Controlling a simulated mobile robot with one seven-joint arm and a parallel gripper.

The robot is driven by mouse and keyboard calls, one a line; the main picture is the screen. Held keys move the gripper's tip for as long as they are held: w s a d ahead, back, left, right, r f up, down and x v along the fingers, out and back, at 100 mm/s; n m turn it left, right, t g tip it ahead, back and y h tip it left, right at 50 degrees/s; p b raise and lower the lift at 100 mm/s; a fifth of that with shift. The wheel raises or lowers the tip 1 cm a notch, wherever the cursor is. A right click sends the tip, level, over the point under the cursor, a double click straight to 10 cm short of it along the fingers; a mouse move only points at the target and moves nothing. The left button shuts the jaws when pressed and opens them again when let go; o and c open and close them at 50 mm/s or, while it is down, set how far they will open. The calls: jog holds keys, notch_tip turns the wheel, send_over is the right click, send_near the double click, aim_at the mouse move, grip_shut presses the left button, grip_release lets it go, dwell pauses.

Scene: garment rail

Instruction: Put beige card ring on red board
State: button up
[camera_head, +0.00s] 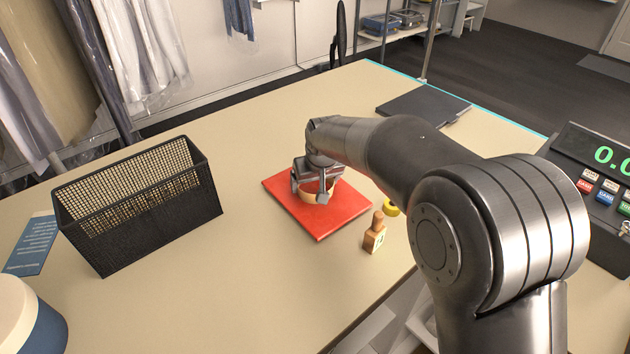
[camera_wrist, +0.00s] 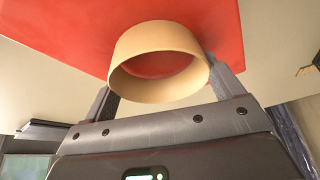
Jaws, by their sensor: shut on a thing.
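The beige card ring (camera_wrist: 160,38) is between the fingers of my gripper (camera_wrist: 165,80) in the wrist view, and the gripper is shut on it. In the head view, the ring (camera_head: 309,196) shows partly behind my gripper (camera_head: 311,190), over the middle of the red board (camera_head: 327,220). The red board lies flat on the table, and it also fills much of the top of the wrist view (camera_wrist: 60,25). Whether the ring touches the board or is held just above it, I cannot tell.
A black mesh basket (camera_head: 150,225) stands left of the board. A wooden stamp (camera_head: 375,233) and a yellow roll (camera_head: 391,208) are close to the board's right corner. A dark folder (camera_head: 423,106) lies at the back right, and a register (camera_head: 595,190) stands at the right.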

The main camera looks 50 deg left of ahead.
jog(key=shift+f, duration=0.15)
jog(key=o, duration=0.8)
jog(key=shift+c, duration=0.2)
jog(key=v, duration=1.2)
jog(key=shift+r, duration=0.2)
